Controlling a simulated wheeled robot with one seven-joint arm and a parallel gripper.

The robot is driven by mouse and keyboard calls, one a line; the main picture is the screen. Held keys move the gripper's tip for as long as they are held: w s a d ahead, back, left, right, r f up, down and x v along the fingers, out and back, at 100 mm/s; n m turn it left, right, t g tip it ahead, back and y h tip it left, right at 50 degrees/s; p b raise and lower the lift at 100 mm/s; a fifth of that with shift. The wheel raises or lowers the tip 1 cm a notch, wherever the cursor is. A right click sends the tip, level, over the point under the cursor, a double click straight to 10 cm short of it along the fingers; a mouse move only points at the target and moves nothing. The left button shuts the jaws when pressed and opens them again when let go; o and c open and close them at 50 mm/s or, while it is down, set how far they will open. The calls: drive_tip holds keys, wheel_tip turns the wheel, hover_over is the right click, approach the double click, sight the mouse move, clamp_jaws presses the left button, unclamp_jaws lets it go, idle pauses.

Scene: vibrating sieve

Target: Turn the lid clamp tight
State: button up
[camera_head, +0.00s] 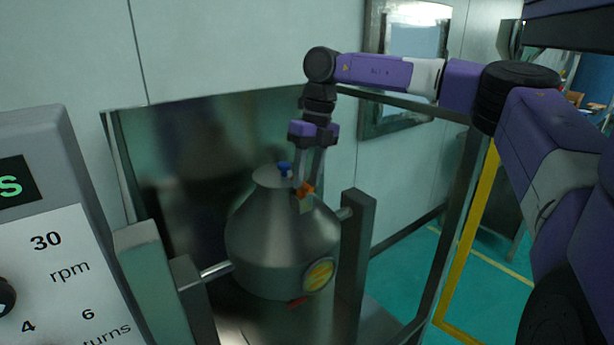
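A grey metal vessel (268,245) with a domed top stands mid-picture, carried between posts on side pins. A small orange piece (306,188), which looks like the lid clamp, sits on its upper right shoulder above a pale block (306,204). A small blue piece (284,168) is at the vessel's top opening. My gripper (308,183) points down from above, its two fingertips at the orange piece. The fingers stand apart with the orange piece at their tips. I cannot tell whether they press on it.
A grey control box (60,230) with "30 rpm" and "turns" markings fills the left front. Metal posts (352,255) flank the vessel, and a dark panel (180,150) stands behind it.

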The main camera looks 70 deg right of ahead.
wheel_tip(320, 180, up, 8)
drive_tip(key=d+b, duration=0.1)
drive_tip(key=shift+s+d+f, duration=0.15)
drive_tip(key=shift+s, duration=0.25)
idle(0.6)
